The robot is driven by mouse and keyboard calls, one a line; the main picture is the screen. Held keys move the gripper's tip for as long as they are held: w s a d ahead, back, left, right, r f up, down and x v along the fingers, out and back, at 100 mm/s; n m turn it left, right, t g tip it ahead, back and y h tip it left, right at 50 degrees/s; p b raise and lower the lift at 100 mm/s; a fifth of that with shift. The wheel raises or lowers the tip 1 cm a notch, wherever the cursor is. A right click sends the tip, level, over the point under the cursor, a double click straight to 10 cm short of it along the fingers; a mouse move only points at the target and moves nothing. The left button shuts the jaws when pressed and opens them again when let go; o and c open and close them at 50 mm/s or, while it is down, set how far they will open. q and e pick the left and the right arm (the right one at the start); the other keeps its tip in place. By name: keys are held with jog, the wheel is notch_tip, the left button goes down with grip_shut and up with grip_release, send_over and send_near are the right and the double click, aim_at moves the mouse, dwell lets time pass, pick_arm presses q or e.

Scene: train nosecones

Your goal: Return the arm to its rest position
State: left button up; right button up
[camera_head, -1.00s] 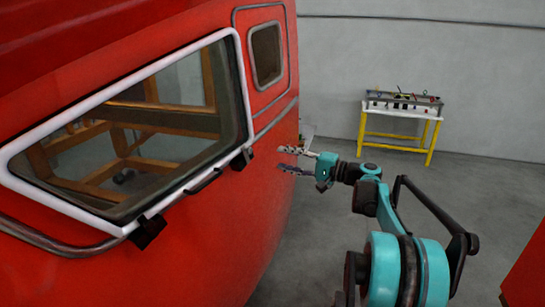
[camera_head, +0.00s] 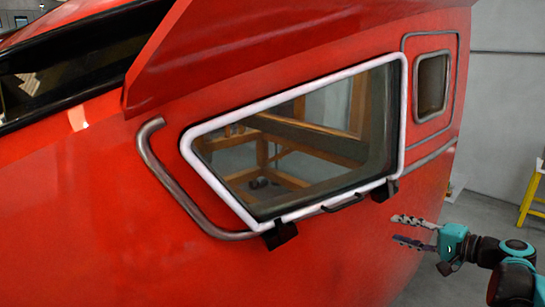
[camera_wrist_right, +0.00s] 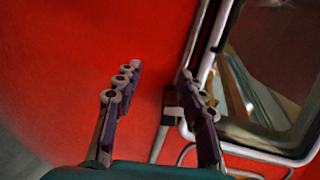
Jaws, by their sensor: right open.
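My right gripper (camera_head: 415,232) is open and empty at the lower right of the head view. Its two fingers point left toward the red nosecone wall (camera_head: 330,262), below and right of the window. It also shows in the right wrist view (camera_wrist_right: 155,95), fingers apart, with the red wall and the window frame (camera_wrist_right: 215,45) in front. I cannot tell the exact gap to the wall. My right arm (camera_head: 505,250) comes in from the right edge. My left gripper is not in view.
The white-framed window (camera_head: 222,184) has a dark handle (camera_head: 342,203) and black brackets (camera_head: 280,235) along its lower edge. A curved grey rail (camera_head: 165,180) stands on the wall to its left. Grey floor (camera_head: 480,212) shows there.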

jog(key=s+a+f+n+g+h+b, duration=0.2)
jog(key=s+a+f+b, duration=0.35)
jog(key=a+f, duration=0.45)
jog(key=s+a+f+n+g+h+b, duration=0.2)
jog(key=s+a+f+g+b, duration=0.15)
jog(key=s+a+f, duration=0.55)
pick_arm(q)
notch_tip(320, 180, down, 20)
jog(key=b, duration=0.9)
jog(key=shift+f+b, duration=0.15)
jog(key=shift+b, duration=0.15)
pick_arm(e)
jog(key=s+f+n+h, duration=0.2)
jog(key=s+f, duration=0.3)
jog(key=f, duration=0.5)
jog(key=s+f+n+h, duration=0.2)
jog(key=s+f+n, duration=0.2)
jog(key=f, duration=0.7)
jog(key=shift+s+a+f+h, duration=0.3)
jog(key=shift+s+h, duration=0.1)
jog(key=shift+s, duration=0.25)
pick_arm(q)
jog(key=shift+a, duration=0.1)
